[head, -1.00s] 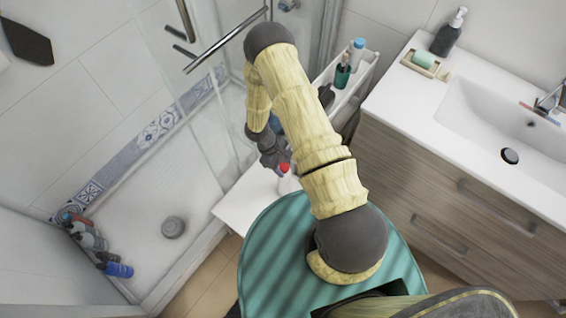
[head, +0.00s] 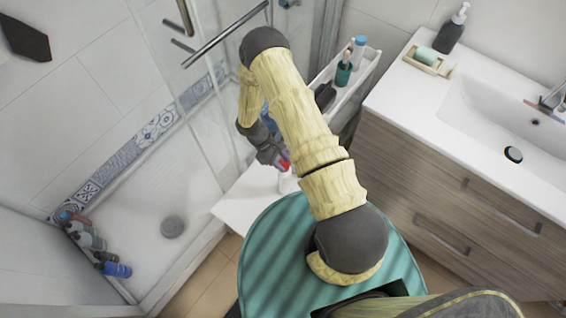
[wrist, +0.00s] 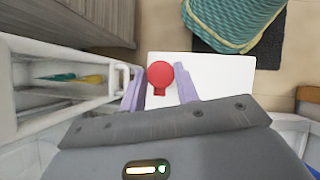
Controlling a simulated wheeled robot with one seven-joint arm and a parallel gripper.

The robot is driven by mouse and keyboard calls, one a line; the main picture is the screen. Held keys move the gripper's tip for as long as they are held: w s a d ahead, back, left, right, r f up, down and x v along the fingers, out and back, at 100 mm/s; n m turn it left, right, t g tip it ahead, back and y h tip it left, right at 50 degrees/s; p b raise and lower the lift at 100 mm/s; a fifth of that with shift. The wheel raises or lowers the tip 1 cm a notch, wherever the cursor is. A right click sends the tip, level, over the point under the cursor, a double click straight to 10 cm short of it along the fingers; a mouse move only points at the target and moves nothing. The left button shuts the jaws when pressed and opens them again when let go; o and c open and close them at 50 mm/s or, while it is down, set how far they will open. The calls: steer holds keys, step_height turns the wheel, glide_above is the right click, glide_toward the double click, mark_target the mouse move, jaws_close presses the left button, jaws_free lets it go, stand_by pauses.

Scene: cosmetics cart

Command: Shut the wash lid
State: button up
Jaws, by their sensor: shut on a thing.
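The wash is a small white bottle (head: 288,184) with a red lid (head: 284,166), standing on the white top of the cart (head: 240,205) in the head view. In the wrist view the red lid (wrist: 160,76) is round with a small tab on its near side. My gripper (wrist: 159,82) has its two pale purple fingers on either side of the lid, closed in on it. In the head view my gripper (head: 281,162) reaches the lid from the upper left and hides part of it. The bottle's body is hidden below the lid in the wrist view.
A white side rack (head: 355,80) holds several bottles. A washbasin counter (head: 400,100) is on the right. The glass shower screen (head: 185,90) stands close to my arm at left. Several bottles (head: 95,245) lie in the shower tray.

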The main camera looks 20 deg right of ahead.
stand_by(0.3)
steer(key=o, duration=1)
steer(key=shift+f, duration=0.1)
steer(key=shift+a, duration=0.1)
steer(key=b+v, duration=0.1)
steer(key=v, duration=0.6)
steer(key=shift+w+r, duration=0.15)
steer(key=shift+r, duration=0.1)
